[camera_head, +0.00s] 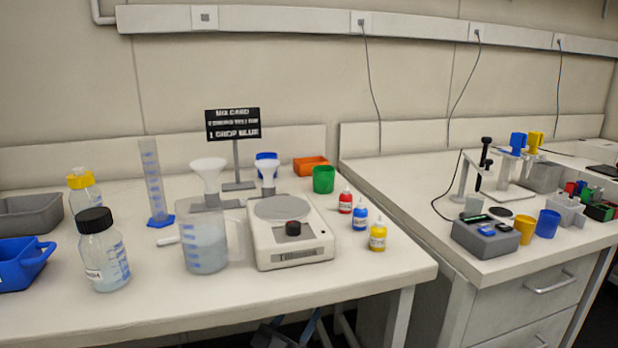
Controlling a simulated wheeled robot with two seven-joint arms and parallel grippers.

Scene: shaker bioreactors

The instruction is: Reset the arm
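Neither of my grippers shows on or above the benches in the head view. At the bottom edge, below the bench, a small dark and blue-grey shape (275,335) is partly cut off, and I cannot tell what it is. No arm reaches over the white bench (370,268). On it stand a white stirrer plate (290,250) with a dark knob, a clear beaker (205,240) of liquid, and a black-capped bottle (103,255). Red, blue and yellow dropper bottles (377,236) stand to the right of the plate.
A blue bin (25,262) and a grey tray (30,216) stand at the left. A measuring cylinder (153,182) and a black sign (233,123) stand behind. A second bench (400,190) at right holds a grey device (486,236) and cups. The first bench's front strip is clear.

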